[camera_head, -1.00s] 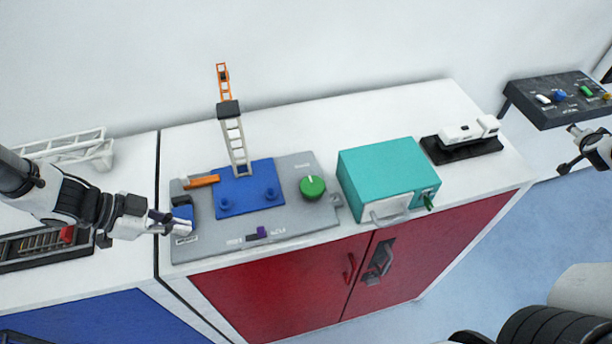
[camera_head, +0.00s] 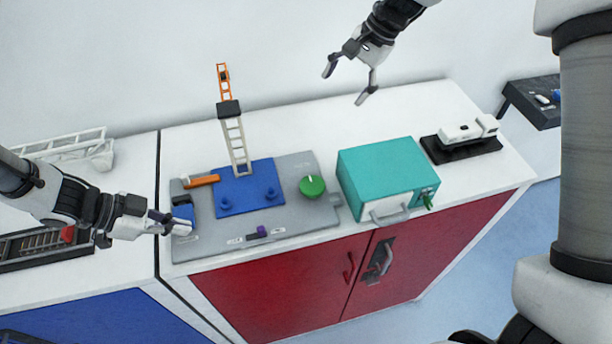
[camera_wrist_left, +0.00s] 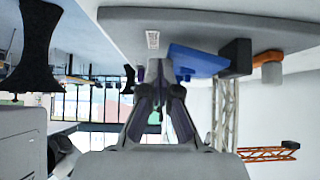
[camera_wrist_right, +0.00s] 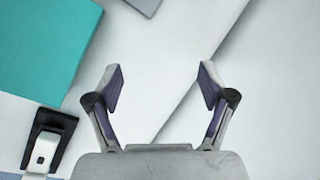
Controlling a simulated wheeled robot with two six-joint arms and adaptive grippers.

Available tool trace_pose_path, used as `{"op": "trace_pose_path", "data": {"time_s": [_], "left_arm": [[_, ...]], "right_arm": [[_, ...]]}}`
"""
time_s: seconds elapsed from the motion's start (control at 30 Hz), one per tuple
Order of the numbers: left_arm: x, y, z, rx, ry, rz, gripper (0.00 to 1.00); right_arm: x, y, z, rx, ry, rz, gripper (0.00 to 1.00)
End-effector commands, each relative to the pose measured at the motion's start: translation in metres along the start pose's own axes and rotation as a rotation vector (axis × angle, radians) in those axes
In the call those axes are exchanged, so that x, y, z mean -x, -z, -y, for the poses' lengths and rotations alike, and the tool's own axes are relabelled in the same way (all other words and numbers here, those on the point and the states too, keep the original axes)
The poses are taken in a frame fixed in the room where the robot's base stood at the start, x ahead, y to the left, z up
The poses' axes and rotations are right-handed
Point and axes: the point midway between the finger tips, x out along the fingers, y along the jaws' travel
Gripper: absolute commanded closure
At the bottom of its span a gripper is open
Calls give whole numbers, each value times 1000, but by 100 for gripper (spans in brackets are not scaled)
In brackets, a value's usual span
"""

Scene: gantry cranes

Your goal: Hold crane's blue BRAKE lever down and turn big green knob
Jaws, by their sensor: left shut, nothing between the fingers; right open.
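The crane's grey panel (camera_head: 285,225) carries the blue BRAKE lever (camera_head: 183,212) at its left end and the big green knob (camera_head: 312,186) at its right; the knob's white mark points up. My left gripper (camera_head: 188,224) is shut and empty, its fingertips at the front of the lever; I cannot tell whether it is pressed down. In the left wrist view the lever (camera_wrist_left: 198,60) is beside the shut fingers (camera_wrist_left: 158,80). My right gripper (camera_head: 345,86) is open and empty, in the air above and behind the knob; its open fingers show in the right wrist view (camera_wrist_right: 160,75).
A purple slider (camera_head: 262,231) sits at the panel front. A teal box (camera_head: 385,170) stands right of the knob, with a white model (camera_head: 468,132) beyond it. The counter behind the box is clear.

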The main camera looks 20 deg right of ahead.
Motion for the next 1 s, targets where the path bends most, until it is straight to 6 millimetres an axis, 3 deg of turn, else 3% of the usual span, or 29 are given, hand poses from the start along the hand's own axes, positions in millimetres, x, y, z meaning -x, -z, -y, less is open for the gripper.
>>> {"op": "trace_pose_path", "data": {"time_s": [0.03, 0.1, 0.23, 0.67, 0.77, 1.0], "left_arm": [[0, 0, 0, 0, 0, 1, 100], [0, 0, 0, 0, 1, 1, 100], [0, 0, 0, 0, 0, 1, 100], [0, 0, 0, 0, 0, 0, 100], [0, 0, 0, 0, 0, 1, 100], [0, 0, 0, 0, 0, 1, 100]], "right_arm": [[-16, -30, -7, 22, -104, 49, 19], [-30, -63, -20, 33, -224, 108, 19], [-42, -94, -34, 36, -349, 163, 19], [-47, -99, -38, 35, -366, 172, 19], [-58, -101, -42, 35, -366, 173, 19], [-104, -109, -61, 35, -367, 174, 19]]}}
